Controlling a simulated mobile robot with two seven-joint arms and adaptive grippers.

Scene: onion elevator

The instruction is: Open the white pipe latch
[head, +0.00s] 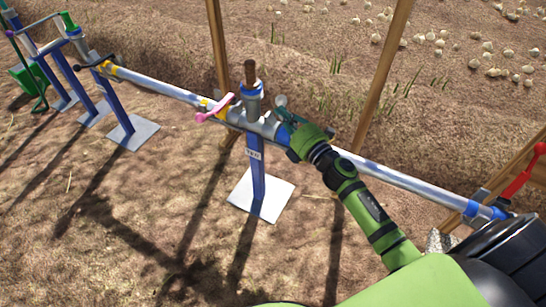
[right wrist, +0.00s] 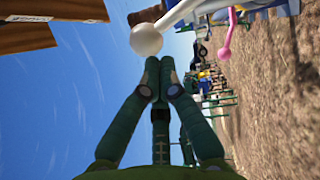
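The white latch (head: 281,101) shows in the head view as a small pale lever with a rounded end, on the pipe junction right of the post. In the right wrist view its white ball knob (right wrist: 146,40) and pale shaft lie just beyond my fingertips. My right gripper (head: 286,117) is beside the latch at the junction. In the right wrist view the fingers of my right gripper (right wrist: 160,66) are drawn together with nothing seen between them. The ball is at the tips, not between them; I cannot tell whether they touch it. My left gripper is not in view.
A pink lever (head: 214,110) sits left of the junction on the long metal pipe (head: 165,88). A blue post on a white base plate (head: 245,206) supports it. Wooden poles (head: 382,75) stand behind. A red-handled lever (head: 524,172) is at right. Open soil lies in front.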

